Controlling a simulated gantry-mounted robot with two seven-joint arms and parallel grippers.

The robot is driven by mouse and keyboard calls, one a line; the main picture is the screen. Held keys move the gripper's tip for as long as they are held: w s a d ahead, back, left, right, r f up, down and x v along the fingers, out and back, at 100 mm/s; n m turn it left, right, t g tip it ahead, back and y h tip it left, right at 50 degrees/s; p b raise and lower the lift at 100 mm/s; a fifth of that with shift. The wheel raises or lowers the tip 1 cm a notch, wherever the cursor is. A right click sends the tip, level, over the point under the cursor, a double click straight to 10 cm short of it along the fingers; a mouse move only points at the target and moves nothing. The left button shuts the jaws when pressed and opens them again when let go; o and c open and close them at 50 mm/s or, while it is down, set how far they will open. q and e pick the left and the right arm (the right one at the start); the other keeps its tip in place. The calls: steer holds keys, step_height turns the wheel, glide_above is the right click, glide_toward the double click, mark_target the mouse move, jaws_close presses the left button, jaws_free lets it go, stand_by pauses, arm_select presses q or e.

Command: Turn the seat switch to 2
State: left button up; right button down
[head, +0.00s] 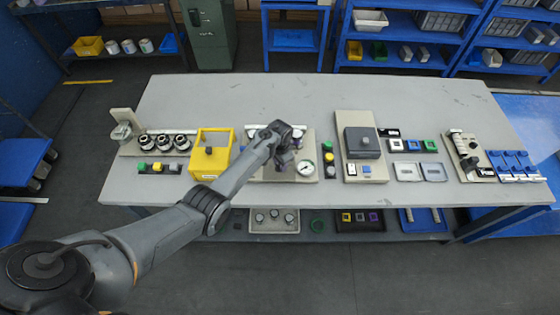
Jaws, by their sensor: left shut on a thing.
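My left arm reaches in from the lower left across the bench. Its gripper (285,162) is over a beige panel (262,176) that carries a round white gauge (306,168). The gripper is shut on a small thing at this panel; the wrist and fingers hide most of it. I cannot make out the seat switch, its marks or its setting. It may be under the gripper, but I cannot tell. My right gripper is not in view.
Left of the panel stand a yellow box (212,138) and a board with several black round fittings (163,142). To the right are a button strip (329,159) and a board with a grey box (363,142). The back of the grey bench (230,95) is clear.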

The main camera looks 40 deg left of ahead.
arm_select(q)
steer(key=shift+m, duration=0.4)
steer(key=o, duration=1)
steer(key=shift+o, duration=0.2)
steer(key=shift+r, duration=0.1)
step_height(320, 180, up, 11)
steer(key=p, duration=0.2)
steer(key=shift+f+p, duration=0.2)
steer(key=shift+p, duration=0.1)
